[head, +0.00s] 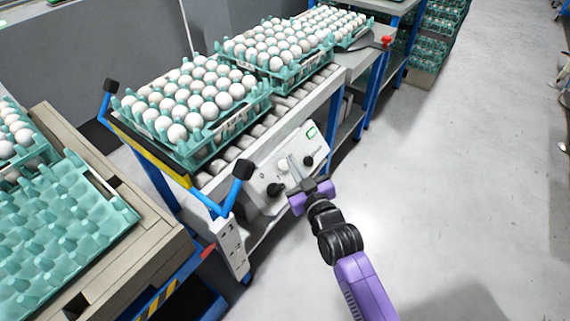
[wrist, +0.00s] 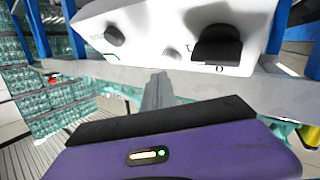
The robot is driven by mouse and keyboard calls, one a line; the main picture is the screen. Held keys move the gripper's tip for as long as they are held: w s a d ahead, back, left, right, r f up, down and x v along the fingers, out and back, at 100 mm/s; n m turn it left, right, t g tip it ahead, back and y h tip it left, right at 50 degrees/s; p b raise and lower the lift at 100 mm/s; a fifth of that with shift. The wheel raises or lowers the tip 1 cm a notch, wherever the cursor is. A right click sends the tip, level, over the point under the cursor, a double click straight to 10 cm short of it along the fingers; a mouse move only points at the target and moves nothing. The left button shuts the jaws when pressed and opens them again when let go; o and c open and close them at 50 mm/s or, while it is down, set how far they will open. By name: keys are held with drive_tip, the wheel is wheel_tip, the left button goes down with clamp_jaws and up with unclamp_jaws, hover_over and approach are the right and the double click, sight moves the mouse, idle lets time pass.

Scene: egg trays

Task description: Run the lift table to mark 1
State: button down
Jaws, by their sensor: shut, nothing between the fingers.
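The lift table is probably the low platform at the left edge with a yellow-black striped edge (head: 158,301), bearing a pallet (head: 150,262); no height mark is readable on it. A pale control panel (head: 262,186) sits on the side of the roller conveyor. It carries a large black knob (head: 275,189), a smaller black knob (head: 308,160) and a pale button (wrist: 172,54). In the wrist view, the large knob (wrist: 217,45) has small marks beside it. My gripper (head: 292,163) is shut and empty, its fingertips close to the panel near the button; contact cannot be told.
Green trays of white eggs (head: 190,108) stand on the conveyor. An empty green tray (head: 60,235) lies on the pallet. Blue bars with black ends (head: 236,182) stick out near the panel. A red button (head: 387,40) is farther back. The floor at right is clear.

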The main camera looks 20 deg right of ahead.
drive_tip(key=s+d+r+p, duration=0.2)
drive_tip(key=s+r+p, duration=0.1)
drive_tip(key=shift+d+r, duration=0.1)
drive_tip(key=shift+r, duration=0.1)
idle(0.3)
idle(0.7)
drive_tip(key=s+a+r+t+y, duration=0.1)
drive_tip(key=s+r+t, duration=0.1)
drive_tip(key=s+r, duration=0.3)
drive_tip(key=s+r+m+g+h+p, duration=0.1)
drive_tip(key=s+r+p, duration=0.25)
drive_tip(key=s, duration=0.85)
drive_tip(key=s+r+m+g+p, duration=0.1)
drive_tip(key=s+r+g+p, duration=0.3)
drive_tip(key=s, duration=0.8)
drive_tip(key=s+r+m+t+h+p, duration=0.15)
drive_tip(key=s+r, duration=0.35)
drive_tip(key=s, duration=0.8)
wheel_tip(320, 180, down, 18)
drive_tip(key=b, duration=1.7)
drive_tip(key=shift+w+d+f+n+y, duration=0.2)
drive_tip(key=shift+n+y, duration=0.15)
